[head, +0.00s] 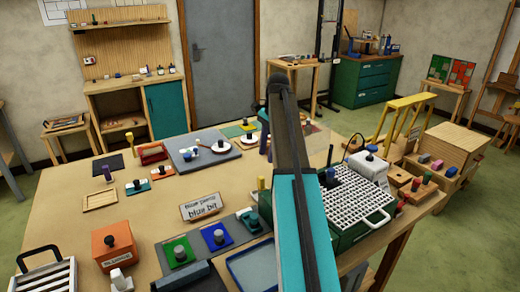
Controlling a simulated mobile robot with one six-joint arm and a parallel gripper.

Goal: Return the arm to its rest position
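My arm, with a teal lower link and a dark upper link, rises from the bottom middle of the head view and stretches out over the table. Its elbow-like dark end is near the top middle. A dark piece just left of the arm, above the far part of the table, may be my gripper (265,143). It is mostly hidden behind the arm, so I cannot see its fingers clearly or whether it holds anything.
The wooden table (70,217) carries a sign (201,207), an orange box (114,246), coloured blocks with knobs, and a grey board (184,158). A green case with a white grid (350,200) stands right of the arm. A yellow-railed rack (400,104) is beyond.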

